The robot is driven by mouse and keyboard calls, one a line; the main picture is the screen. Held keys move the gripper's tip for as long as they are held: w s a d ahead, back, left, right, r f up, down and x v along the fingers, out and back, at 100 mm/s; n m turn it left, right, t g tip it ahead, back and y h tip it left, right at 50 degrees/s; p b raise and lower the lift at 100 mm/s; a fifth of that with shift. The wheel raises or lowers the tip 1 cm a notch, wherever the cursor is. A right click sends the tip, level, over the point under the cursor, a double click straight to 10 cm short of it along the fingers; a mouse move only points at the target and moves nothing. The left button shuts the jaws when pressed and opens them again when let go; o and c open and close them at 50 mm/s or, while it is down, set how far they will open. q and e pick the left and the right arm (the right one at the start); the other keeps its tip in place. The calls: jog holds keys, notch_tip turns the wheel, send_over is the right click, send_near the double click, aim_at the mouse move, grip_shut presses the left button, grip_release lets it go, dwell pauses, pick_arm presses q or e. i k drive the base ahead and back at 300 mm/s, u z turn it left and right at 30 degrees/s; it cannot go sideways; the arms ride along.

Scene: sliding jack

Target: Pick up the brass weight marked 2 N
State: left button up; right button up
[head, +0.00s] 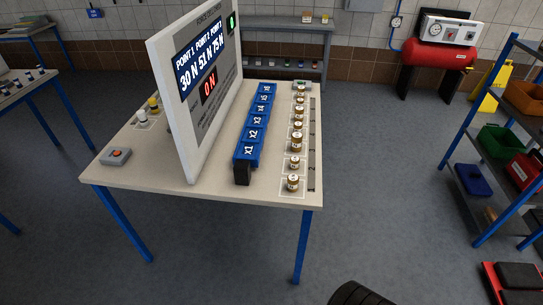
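A row of several small brass weights (297,142) stands upright along the right side of the light-topped table (217,186), each on a pale marked spot. They have white tops with marks too small to read, so I cannot tell which one is marked 2 N. The nearest weight (293,183) stands close to the table's front right corner. Neither of my grippers is in the head view.
Blue blocks (249,149) marked x1 upward line up left of the weights. A tall display panel (190,110) reading 0 N stands left of them. A red-button box (115,156) sits front left. Floor right of the table is mostly clear, up to a shelf rack (481,110).

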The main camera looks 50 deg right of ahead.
aim_at(294, 161)
jog(key=z, duration=0.15)
jog(key=i, duration=0.85)
jog(key=z, duration=0.95)
jog(key=i, duration=0.8)
jog(key=z, duration=0.6)
